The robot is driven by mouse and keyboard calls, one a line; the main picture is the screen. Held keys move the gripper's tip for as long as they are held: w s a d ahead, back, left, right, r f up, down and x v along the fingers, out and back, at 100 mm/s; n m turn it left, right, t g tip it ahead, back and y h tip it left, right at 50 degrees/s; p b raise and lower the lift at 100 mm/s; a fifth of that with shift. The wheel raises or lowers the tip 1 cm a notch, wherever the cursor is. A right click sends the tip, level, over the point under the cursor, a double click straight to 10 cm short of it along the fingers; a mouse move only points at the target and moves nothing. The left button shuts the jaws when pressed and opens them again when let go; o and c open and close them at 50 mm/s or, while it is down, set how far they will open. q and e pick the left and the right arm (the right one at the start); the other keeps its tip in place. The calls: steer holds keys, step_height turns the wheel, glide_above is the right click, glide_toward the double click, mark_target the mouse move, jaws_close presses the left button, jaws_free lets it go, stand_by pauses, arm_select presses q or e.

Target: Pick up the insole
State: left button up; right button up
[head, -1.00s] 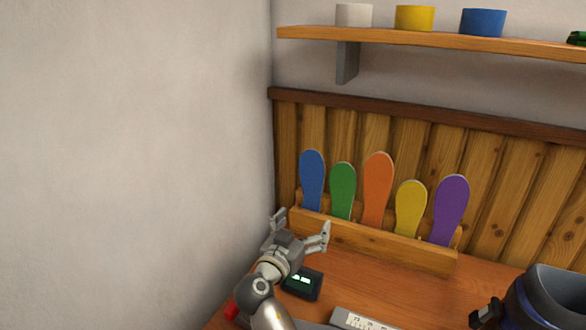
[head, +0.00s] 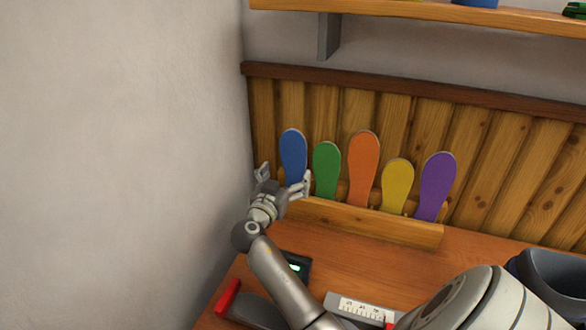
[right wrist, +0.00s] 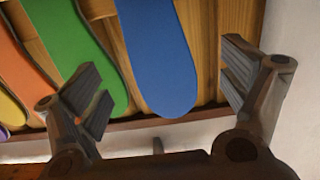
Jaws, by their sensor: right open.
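Several insoles stand upright in a row in a wooden rack (head: 375,220): blue (head: 293,152), green (head: 326,168), orange (head: 363,165), yellow (head: 396,184) and purple (head: 435,184). My right gripper (head: 283,178) is open and empty in front of the blue insole at the rack's left end. Its fingers hide part of the blue insole's lower half. In the right wrist view the blue insole (right wrist: 158,55) shows between the two spread fingers (right wrist: 164,75), with the green insole (right wrist: 75,45) beside it. I see no contact. My left gripper is not in view.
A plain wall (head: 120,150) rises close left of my right gripper. A plank panel (head: 490,165) stands behind the rack. On the bench are a small dark device (head: 296,266), a ruler-like scale (head: 360,308), a red-ended tool (head: 228,297) and a dark container (head: 555,275).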

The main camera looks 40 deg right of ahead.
mark_target(293, 165)
steer(key=p+x, duration=0.1)
steer(key=x, duration=0.2)
steer(key=shift+d, duration=0.15)
steer(key=shift+w+d+p, duration=0.2)
steer(key=shift+d+p, duration=0.1)
steer(key=shift+f, duration=0.1)
steer(key=c, duration=1.1)
